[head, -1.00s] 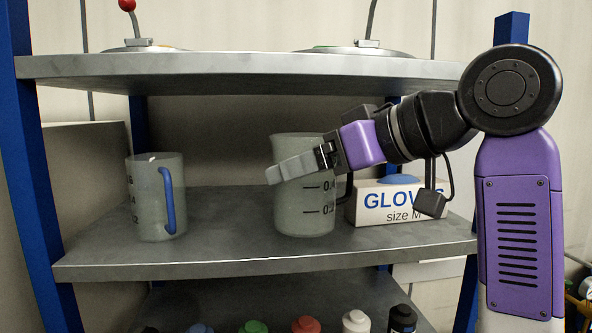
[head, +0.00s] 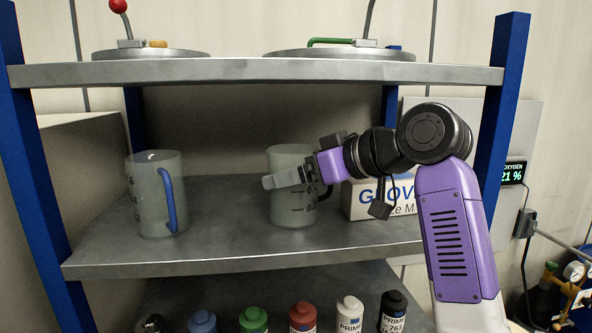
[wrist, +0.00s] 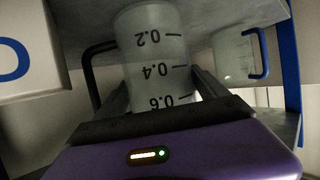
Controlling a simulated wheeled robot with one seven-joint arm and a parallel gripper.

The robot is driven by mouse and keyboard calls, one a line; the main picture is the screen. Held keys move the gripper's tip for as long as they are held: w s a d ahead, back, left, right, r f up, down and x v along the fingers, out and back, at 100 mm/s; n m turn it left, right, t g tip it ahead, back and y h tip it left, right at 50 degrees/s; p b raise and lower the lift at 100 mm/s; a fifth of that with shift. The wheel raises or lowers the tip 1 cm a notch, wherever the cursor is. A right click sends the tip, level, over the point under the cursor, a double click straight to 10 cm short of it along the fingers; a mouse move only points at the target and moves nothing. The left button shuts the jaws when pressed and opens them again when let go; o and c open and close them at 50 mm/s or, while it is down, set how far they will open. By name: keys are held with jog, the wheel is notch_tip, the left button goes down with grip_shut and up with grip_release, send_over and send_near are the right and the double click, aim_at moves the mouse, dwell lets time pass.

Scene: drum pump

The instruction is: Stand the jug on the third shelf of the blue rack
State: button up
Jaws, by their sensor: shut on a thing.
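A clear grey jug (head: 290,213) with dark scale marks and a black handle is upright above the middle shelf board (head: 200,253) of the blue rack (head: 505,95). My gripper (head: 283,180) is shut around its upper body, reaching in from the right. In the wrist view, turned upside down, the jug (wrist: 152,50) sits between the two fingers (wrist: 160,90), its base close to the board. I cannot tell whether it touches. The black handle (wrist: 92,65) is beside one finger. I cannot tell this board's number in the rack.
A similar jug with a blue handle (head: 148,200) stands at the left on the same board. A gloves box (head: 355,200) is close behind at the right. The board above (head: 250,73) carries round lids. Several bottles (head: 303,317) stand below.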

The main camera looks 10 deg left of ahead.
jog(key=shift+f, duration=0.15)
jog(key=o, duration=1.3)
jog(key=shift+r, duration=0.25)
jog(key=b+v, duration=0.3)
jog(key=v, duration=0.9)
jog(key=shift+s+f, duration=0.1)
jog(key=shift+f, duration=0.05)
